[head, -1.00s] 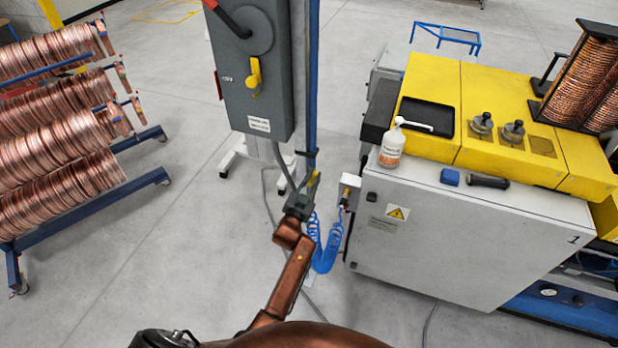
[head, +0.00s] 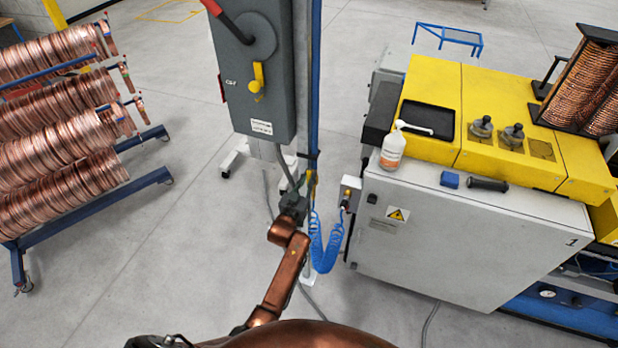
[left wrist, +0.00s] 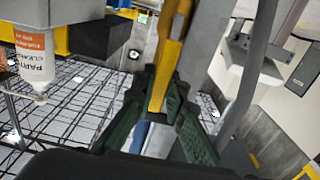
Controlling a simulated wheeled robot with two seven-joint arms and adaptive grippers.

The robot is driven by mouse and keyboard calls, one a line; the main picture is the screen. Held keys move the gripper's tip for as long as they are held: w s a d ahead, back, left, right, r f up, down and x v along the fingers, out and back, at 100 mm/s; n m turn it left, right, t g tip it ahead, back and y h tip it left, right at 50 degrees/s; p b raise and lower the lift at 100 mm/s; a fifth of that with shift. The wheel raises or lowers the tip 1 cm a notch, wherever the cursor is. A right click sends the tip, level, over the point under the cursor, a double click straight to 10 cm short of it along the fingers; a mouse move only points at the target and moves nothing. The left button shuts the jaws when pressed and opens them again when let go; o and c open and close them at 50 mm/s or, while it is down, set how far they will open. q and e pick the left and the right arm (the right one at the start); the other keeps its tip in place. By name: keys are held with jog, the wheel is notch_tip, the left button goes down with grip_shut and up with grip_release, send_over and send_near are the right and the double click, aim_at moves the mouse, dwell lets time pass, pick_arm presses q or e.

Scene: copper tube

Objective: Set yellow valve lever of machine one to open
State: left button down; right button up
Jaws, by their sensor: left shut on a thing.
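The yellow valve lever (head: 311,179) is on the thin blue upright pipe to the left of the white machine with the number 1 (head: 455,238). My left gripper (head: 300,199) is at the lever, just left of the coiled blue hose. In the left wrist view, the yellow lever (left wrist: 171,52) runs down between the green fingers (left wrist: 160,100), and the gripper is shut on it. The lever looks close to upright in the head view. The fingers hide its lower part. My right gripper is not in view.
A grey switch cabinet (head: 255,85) with a red handle and a yellow knob stands just behind the gripper. The blue coiled hose (head: 325,250) hangs close to its right. Racks of copper coils (head: 60,125) stand at left.

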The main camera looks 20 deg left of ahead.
pick_arm(q)
jog(key=c, duration=1.9)
grip_release()
jog(key=shift+c, duration=0.2)
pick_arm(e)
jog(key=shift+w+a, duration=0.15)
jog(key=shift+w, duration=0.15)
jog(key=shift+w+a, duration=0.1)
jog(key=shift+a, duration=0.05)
pick_arm(q)
jog(key=s, duration=1.2)
jog(key=shift+a, duration=0.4)
jog(key=shift+f, duration=0.1)
